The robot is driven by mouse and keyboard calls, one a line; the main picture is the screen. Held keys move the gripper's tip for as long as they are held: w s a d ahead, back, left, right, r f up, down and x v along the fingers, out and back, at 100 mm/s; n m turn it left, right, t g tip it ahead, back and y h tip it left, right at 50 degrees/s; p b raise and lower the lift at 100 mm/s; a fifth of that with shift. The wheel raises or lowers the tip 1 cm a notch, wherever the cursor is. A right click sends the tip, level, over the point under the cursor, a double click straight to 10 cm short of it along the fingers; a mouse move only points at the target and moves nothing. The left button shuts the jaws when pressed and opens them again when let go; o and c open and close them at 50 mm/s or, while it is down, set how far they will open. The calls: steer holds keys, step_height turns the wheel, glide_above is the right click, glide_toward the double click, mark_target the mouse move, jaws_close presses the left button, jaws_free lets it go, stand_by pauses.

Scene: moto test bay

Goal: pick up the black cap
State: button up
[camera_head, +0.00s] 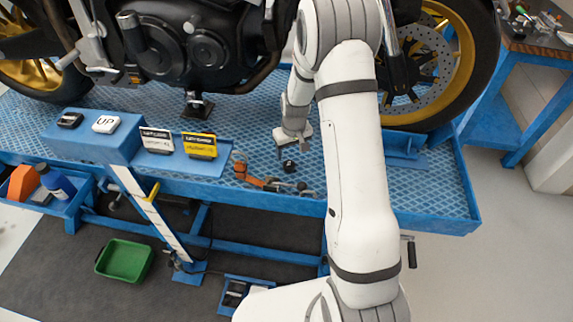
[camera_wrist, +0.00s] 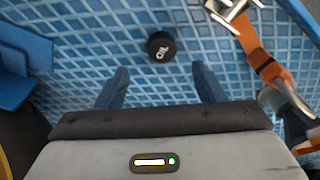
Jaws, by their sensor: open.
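The black cap (camera_wrist: 161,46), round and marked "OIL" in white, lies on the blue diamond-patterned platform (camera_head: 255,112). In the head view the cap (camera_head: 289,166) is small and dark, just below my gripper. My gripper (camera_head: 294,149) is above the platform, pointing down. In the wrist view its two blue-grey fingers (camera_wrist: 160,85) are spread apart with nothing between them. The cap is beyond the fingertips, roughly centred between them, and is not touched.
An orange strap with a metal buckle (camera_wrist: 262,62) lies right of the cap in the wrist view. A motorcycle (camera_head: 190,45) stands on the platform behind. Black and yellow boxes (camera_head: 199,145) stand to the left. A green bin (camera_head: 124,260) is on the floor.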

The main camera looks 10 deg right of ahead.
mark_target(289, 164)
steer(key=shift+w+a+f+p, duration=0.15)
steer(key=shift+f+p, duration=0.1)
steer(key=shift+f, duration=0.85)
steer(key=shift+w+f+p, duration=0.1)
steer(key=shift+f+p, duration=0.15)
steer(key=shift+f, duration=0.9)
steer(key=shift+w+a+f+p, duration=0.15)
steer(key=shift+f+p, duration=0.1)
steer(key=shift+f, duration=0.85)
steer(key=shift+d, duration=0.1)
steer(key=shift+c, duration=0.3)
steer(key=c, duration=1)
steer(key=shift+o, duration=0.2)
